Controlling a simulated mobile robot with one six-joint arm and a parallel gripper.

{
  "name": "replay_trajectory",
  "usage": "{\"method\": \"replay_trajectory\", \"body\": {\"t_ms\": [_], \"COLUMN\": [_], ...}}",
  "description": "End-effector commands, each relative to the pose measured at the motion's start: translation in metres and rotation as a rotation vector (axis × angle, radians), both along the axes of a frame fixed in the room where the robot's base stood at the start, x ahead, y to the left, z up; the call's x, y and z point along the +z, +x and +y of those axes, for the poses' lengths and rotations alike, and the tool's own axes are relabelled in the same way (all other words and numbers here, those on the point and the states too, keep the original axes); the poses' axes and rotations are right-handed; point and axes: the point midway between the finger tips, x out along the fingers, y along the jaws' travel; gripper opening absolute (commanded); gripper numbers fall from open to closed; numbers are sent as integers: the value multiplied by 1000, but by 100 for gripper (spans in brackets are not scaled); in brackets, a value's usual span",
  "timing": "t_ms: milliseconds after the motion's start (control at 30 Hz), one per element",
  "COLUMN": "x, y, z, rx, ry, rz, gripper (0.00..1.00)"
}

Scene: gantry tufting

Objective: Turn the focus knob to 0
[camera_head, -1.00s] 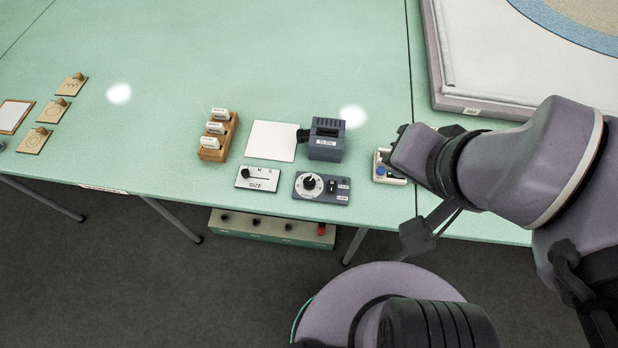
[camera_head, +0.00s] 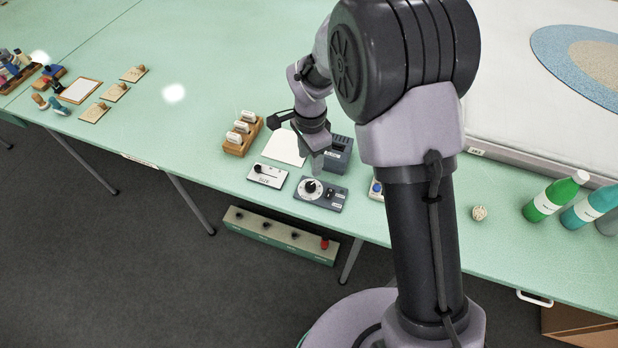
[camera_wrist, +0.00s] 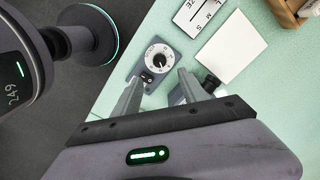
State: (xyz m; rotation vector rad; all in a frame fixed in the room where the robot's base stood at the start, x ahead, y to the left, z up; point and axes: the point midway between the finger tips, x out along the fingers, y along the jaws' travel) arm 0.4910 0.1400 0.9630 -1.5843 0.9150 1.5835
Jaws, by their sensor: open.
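A round black knob on a white dial (camera_head: 310,187) sits on a dark blue-grey control plate (camera_head: 333,203) near the table's front edge. The knob also shows in the wrist view (camera_wrist: 158,60), with a small switch beside it on the plate. The dial's markings are too small to read, so I cannot tell its setting. My gripper (camera_head: 318,168) is above and just behind the plate in the head view. In the wrist view my gripper (camera_wrist: 160,80) has its two fingers apart with nothing between them, and the knob lies beyond the fingertips.
A slider plate (camera_head: 267,175) lies left of the dial plate. A white sheet (camera_head: 284,147) and a dark projector-like box (camera_head: 337,156) are behind. A wooden rack (camera_head: 234,148) holds white pieces. Bottles (camera_head: 555,195) stand far right. A green box with knobs (camera_head: 280,236) is below the table edge.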

Motion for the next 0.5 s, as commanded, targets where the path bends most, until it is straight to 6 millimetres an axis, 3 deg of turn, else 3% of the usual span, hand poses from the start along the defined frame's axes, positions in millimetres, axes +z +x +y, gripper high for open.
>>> {"method": "replay_trajectory", "body": {"t_ms": [33, 200, 300, 500], "x": [-21, -71, -92, -113], "y": [-1, -1, -1, -1], "z": [-1, -1, -1, -1], "rx": [1, 0, 1, -1], "ry": [-1, -1, 0, 1], "rz": [4, 4, 2, 0], "gripper": [50, 50, 50, 50]}}
